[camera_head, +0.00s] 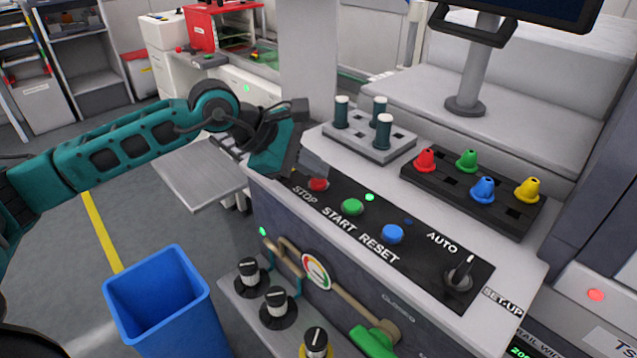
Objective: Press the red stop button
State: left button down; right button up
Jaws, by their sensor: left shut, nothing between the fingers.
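The red stop button (318,184) sits at the left end of the black control strip (425,262), above the label STOP. My left gripper (316,174) comes in from the left, shut and empty, with its fingertips right at the red button. The fingers hide part of the button, and I cannot tell whether they touch it or hover just above. The green START button (351,207) and the blue RESET button (392,234) are to its right. My right gripper is not in view.
An AUTO/SET-UP switch (461,273) ends the strip at right. Behind it stand a grey rack (368,140) with dark cylinders and a black rack (505,217) with coloured cones. Knobs (276,302) project below the front. A blue bin (165,310) stands at lower left.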

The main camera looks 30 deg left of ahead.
aim_at(312, 183)
pick_arm(q)
jog(key=shift+f+b, duration=0.45)
jog(key=shift+b, duration=0.1)
dwell(0.6)
jog(key=shift+r, duration=0.15)
jog(key=shift+r+p, duration=0.4)
jog(key=shift+r, duration=0.45)
jog(key=shift+r+p, duration=1.5)
jog(key=shift+r, duration=0.95)
jog(key=shift+s+f, duration=0.1)
